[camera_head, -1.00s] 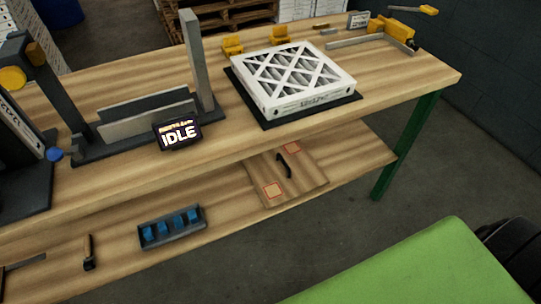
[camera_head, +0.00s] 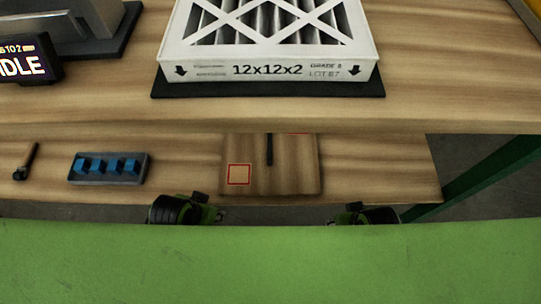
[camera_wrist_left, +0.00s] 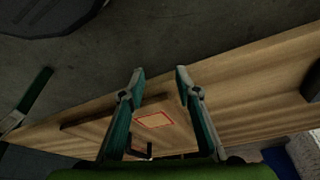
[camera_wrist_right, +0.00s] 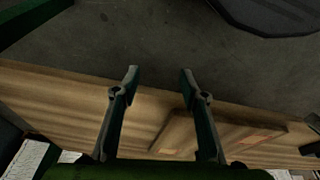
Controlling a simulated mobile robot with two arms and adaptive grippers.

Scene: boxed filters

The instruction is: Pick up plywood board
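The plywood board (camera_head: 298,170) lies flat on the lower shelf, with a dark handle (camera_head: 269,149) and a red-outlined square (camera_head: 239,174) on its face. Its far part is hidden under the upper tabletop. The board also shows in the left wrist view (camera_wrist_left: 172,137) and the right wrist view (camera_wrist_right: 182,134). My left gripper (camera_wrist_left: 159,72) is open and empty, apart from the board. My right gripper (camera_wrist_right: 159,72) is open and empty, also apart from it. In the head view only my wrists show, near the shelf's front edge.
A boxed filter (camera_head: 275,62) sits on a dark mat (camera_head: 270,89) on the upper tabletop (camera_head: 90,110), which overhangs the shelf. A tray of blue pieces (camera_head: 109,168) and a dark tool (camera_head: 27,160) lie left of the board. A green table leg (camera_head: 480,180) stands at right.

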